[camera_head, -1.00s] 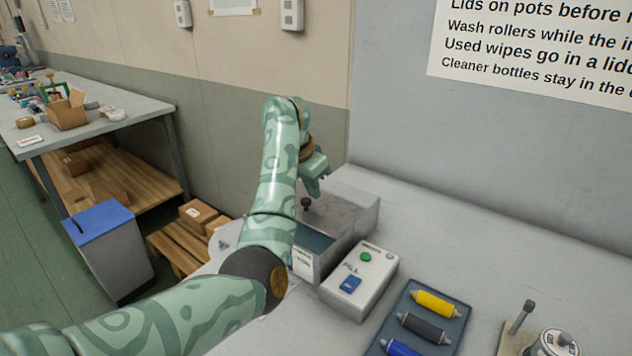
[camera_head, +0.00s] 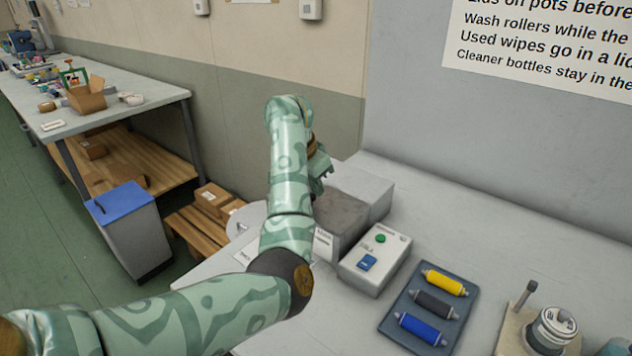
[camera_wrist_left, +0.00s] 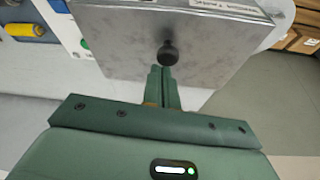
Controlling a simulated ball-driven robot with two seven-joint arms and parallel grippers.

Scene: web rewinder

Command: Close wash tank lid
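The wash tank (camera_head: 378,200) is a grey metal box at the back left of the bench, partly behind my left arm. Its flat metal lid (camera_head: 342,217) covers the front part of the tank top, and no opening or liquid shows. In the left wrist view the lid (camera_wrist_left: 215,50) fills the upper middle, with a black knob (camera_wrist_left: 167,53) on it. My left gripper (camera_head: 321,168) is above the tank. Its fingertips (camera_wrist_left: 160,69) are together beside the knob, not around it; contact is unclear. My right gripper is out of view.
A tray (camera_head: 402,343) of coloured rollers and a metal fixture (camera_head: 550,330) are farther right. A blue-lidded bin (camera_head: 125,225) stands at left.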

